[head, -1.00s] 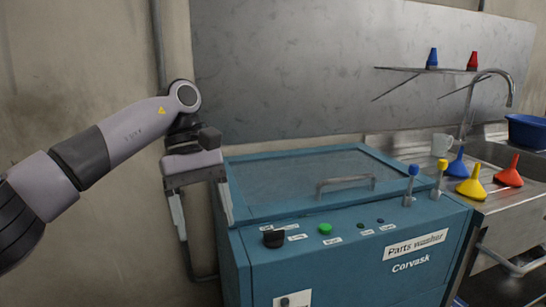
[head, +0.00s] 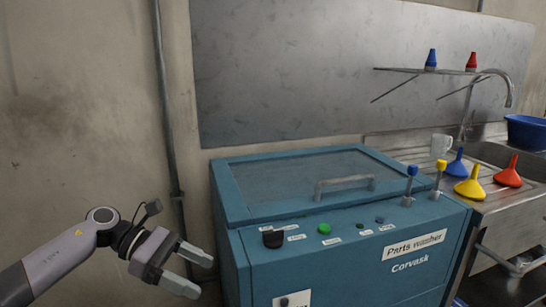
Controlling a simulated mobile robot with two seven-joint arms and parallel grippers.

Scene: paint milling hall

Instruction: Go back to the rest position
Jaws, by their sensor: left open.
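My left gripper (head: 198,273) is at the lower left of the head view, open and empty. Its fingers point right and slightly down, just left of the blue parts washer (head: 345,265). A gap seems to lie between the fingertips and the washer's side, though the exact depth is hard to tell. My left arm comes in from the lower left corner. My right gripper is not in view.
The washer's lid (head: 290,180) with its grey handle (head: 345,183) is shut. A black knob (head: 273,239) and a green button (head: 324,229) sit on its front panel. Bare wall is left.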

